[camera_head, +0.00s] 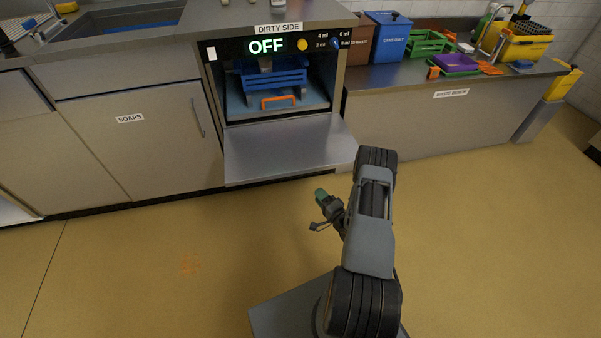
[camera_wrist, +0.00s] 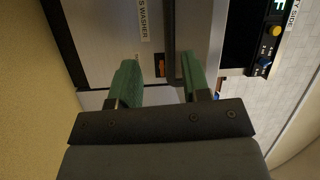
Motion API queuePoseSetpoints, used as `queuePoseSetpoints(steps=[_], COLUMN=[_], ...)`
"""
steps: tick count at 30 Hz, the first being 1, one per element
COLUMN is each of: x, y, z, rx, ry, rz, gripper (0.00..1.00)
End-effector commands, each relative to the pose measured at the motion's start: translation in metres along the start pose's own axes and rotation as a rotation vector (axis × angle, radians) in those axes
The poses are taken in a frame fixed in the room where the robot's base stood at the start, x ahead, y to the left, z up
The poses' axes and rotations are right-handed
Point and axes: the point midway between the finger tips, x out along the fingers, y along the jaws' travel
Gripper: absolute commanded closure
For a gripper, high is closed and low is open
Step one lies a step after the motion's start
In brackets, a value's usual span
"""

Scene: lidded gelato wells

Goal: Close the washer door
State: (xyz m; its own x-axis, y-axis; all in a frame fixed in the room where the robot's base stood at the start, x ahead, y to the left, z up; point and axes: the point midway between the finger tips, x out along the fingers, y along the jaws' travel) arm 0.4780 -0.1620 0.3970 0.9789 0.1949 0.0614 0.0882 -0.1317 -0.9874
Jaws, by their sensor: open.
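The washer (camera_head: 262,45) stands under the counter with a lit "OFF" display. Its door (camera_head: 290,150) is open, folded down and sticking out in front at about level. A blue rack (camera_head: 275,75) and an orange handle-like piece (camera_head: 279,100) show inside the washer. My gripper (camera_head: 320,196) is low over the floor, below the door's front edge and apart from it in the head view. It is open and empty, with green fingers spread in the wrist view (camera_wrist: 160,75). A dark bar appears beyond the fingers; I cannot tell which part it is.
A cabinet labelled "SOAPS" (camera_head: 150,130) is left of the washer. A counter front (camera_head: 450,110) is to the right, with a blue bin (camera_head: 392,38) and coloured crates on top. The floor (camera_head: 140,260) in front is clear.

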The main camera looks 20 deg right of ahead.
Motion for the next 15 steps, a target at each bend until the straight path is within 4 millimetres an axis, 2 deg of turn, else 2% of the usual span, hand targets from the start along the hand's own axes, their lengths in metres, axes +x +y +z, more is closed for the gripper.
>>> queuePoseSetpoints(steps=[3,7,15], x=[-0.007,0.000,0.049], y=[-0.001,-0.002,-0.006], z=[0.003,0.005,0.005], rx=[0.060,0.084,0.083], ry=[0.006,0.005,0.004], rz=[-0.061,-0.089,-0.092], gripper=[0.57,0.57,0.57])
